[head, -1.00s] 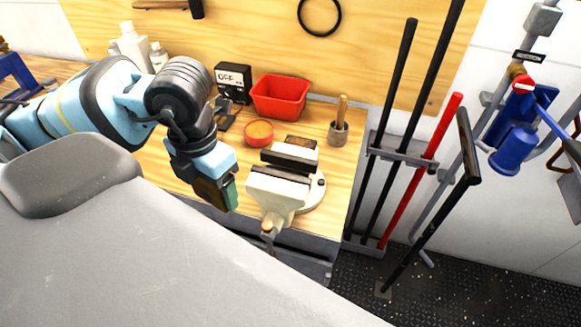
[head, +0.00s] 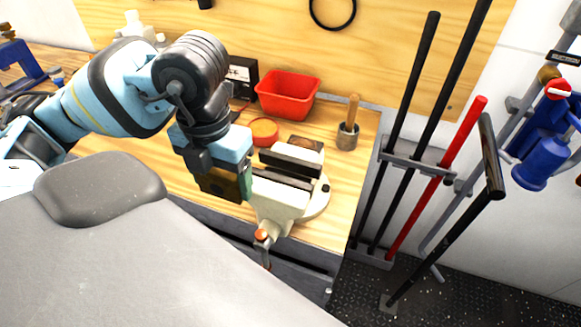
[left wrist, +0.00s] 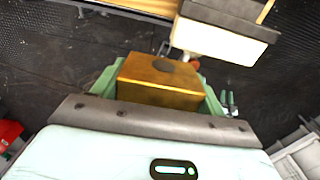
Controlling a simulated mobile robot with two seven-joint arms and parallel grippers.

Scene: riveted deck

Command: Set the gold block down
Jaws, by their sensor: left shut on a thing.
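The gold block (left wrist: 160,80) is between the fingers of my left gripper (left wrist: 160,88) in the left wrist view, with a dark round spot on its top. In the head view my left gripper (head: 225,184) hangs at the bench's front edge, just left of the cream vise (head: 279,197). The block (head: 217,185) shows there as a dark brown patch, mostly hidden by the gripper. Whether it touches the vise I cannot tell. The vise jaw also shows in the left wrist view (left wrist: 220,43), beyond the block to the right. My right gripper is not in view.
Long-handled tools (head: 437,178) stand in a rack right of the bench. Dark floor (head: 365,289) lies below.

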